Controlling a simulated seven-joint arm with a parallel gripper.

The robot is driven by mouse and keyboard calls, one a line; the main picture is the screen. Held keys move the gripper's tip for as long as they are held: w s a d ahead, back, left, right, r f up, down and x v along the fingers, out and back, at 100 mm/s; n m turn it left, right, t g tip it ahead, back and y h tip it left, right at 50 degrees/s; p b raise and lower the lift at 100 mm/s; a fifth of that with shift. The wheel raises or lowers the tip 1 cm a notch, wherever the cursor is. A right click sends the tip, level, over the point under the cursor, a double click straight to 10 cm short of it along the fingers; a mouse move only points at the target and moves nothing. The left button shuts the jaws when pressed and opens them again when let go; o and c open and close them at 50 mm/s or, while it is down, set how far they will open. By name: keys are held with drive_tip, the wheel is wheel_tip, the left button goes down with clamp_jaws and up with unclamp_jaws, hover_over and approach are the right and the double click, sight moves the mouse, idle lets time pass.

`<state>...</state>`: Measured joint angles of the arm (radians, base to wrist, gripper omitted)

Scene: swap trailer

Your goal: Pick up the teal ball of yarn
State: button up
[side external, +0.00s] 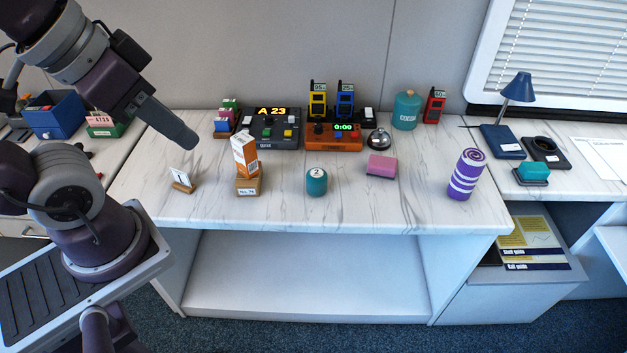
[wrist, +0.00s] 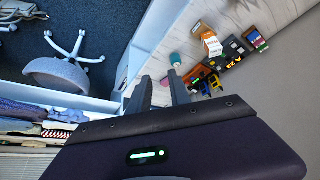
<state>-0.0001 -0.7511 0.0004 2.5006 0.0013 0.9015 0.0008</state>
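I cannot make out a clear ball of yarn. A teal item, probably the same one, shows small in the wrist view (wrist: 175,59). My gripper (side external: 192,142) is above the counter's left part, away from all of these. In the wrist view my gripper's fingers (wrist: 160,80) are apart with nothing between them.
An orange box (side external: 244,153) stands on a small labelled block, with a card holder (side external: 182,181) to its left. A pink block (side external: 381,166) and a purple striped roll (side external: 464,175) stand to the right. Control boxes (side external: 272,129), radios and a bell (side external: 379,139) line the back.

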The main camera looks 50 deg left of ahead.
idle(0.3)
drive_tip(key=o, duration=1.2)
drive_tip(key=shift+c, duration=0.2)
drive_tip(key=shift+w, duration=0.1)
drive_tip(key=w+d+f+n+h, duration=0.1)
drive_tip(key=w+d+f+n, duration=0.15)
drive_tip(key=w, duration=0.95)
drive_tip(key=n+t+y, duration=0.3)
drive_tip(key=n+y, duration=0.1)
hover_over(317, 179)
drive_tip(key=s+d, duration=0.1)
drive_tip(key=d, duration=0.3)
wheel_tip(317, 179, down, 21)
drive_tip(key=s+a+f+t, duration=0.1)
drive_tip(key=f, duration=0.2)
drive_tip(key=s+a+f+m+t+y, duration=0.1)
drive_tip(key=f, duration=0.2)
drive_tip(key=s+a+f+m+t+y, duration=0.1)
drive_tip(key=f+t, duration=0.1)
drive_tip(key=f, duration=0.1)
drive_tip(key=shift+s+a+f, duration=0.25)
drive_tip(key=shift+f, duration=0.05)
drive_tip(key=x, duration=0.6)
drive_tip(key=shift+w+a, duration=0.1)
drive_tip(key=shift+w, duration=0.3)
drive_tip(key=shift+c, duration=0.3)
